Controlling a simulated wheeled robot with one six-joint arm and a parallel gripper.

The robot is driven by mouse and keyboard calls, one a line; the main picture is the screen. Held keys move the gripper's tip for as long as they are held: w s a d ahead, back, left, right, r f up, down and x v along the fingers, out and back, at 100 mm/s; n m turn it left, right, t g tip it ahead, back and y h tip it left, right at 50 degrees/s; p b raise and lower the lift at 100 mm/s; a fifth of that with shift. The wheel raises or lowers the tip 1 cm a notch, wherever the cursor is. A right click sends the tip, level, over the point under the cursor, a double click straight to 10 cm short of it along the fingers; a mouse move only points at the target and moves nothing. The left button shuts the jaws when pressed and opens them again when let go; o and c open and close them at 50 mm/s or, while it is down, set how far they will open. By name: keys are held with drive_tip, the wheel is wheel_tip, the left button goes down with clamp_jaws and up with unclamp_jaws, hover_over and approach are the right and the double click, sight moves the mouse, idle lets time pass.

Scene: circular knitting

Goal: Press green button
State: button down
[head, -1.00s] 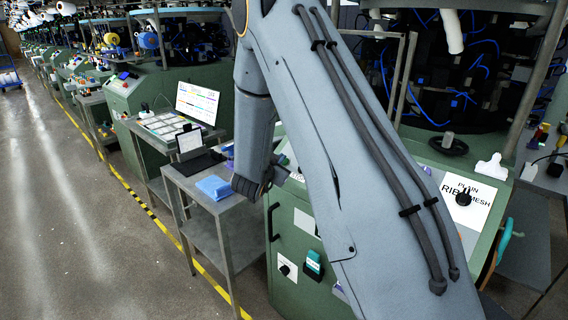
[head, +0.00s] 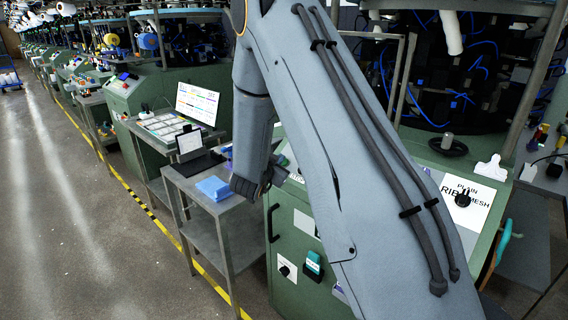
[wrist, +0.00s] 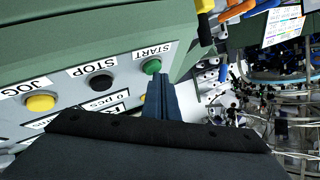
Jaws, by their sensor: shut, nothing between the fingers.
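The green button (wrist: 152,67) shows in the wrist view, on a grey panel under a label reading START. My gripper (wrist: 161,82) is shut and empty, and its fingertips appear just below and right of the green button in that view. I cannot tell whether they touch it. In the head view my arm covers the panel, so the green button is hidden there. My gripper's body (head: 250,186) shows there only in part, beside the green machine cabinet (head: 290,240).
A black button (wrist: 100,82) labelled STOP and a yellow button (wrist: 41,102) labelled JOG sit left of the green one. Colored handles (wrist: 236,10) stick out at the panel's corner. A metal cart (head: 215,235) with a blue stack (head: 213,188) stands left of my arm.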

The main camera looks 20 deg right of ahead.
drive_tip(key=a+r+p, duration=0.1)
drive_tip(key=s+a+r+p, duration=0.1)
drive_tip(key=r, duration=0.1)
drive_tip(key=a+r+p, duration=0.1)
drive_tip(key=r, duration=0.1)
drive_tip(key=shift+s, duration=0.15)
drive_tip(key=shift+a, duration=0.1)
idle(0.8)
drive_tip(key=s+a+f+n+g+y+b, duration=0.2)
drive_tip(key=s+a+f+n+g+y, duration=0.15)
drive_tip(key=s+a+n+y, duration=0.65)
drive_tip(key=s+a+f+n+g+b, duration=0.1)
drive_tip(key=s+g, duration=0.2)
drive_tip(key=s, duration=0.8)
drive_tip(key=s+a+f+n+g+b, duration=0.1)
drive_tip(key=s+f+n+g, duration=0.1)
drive_tip(key=s, duration=1)
drive_tip(key=shift+a+g, duration=0.2)
drive_tip(key=shift+g, duration=0.45)
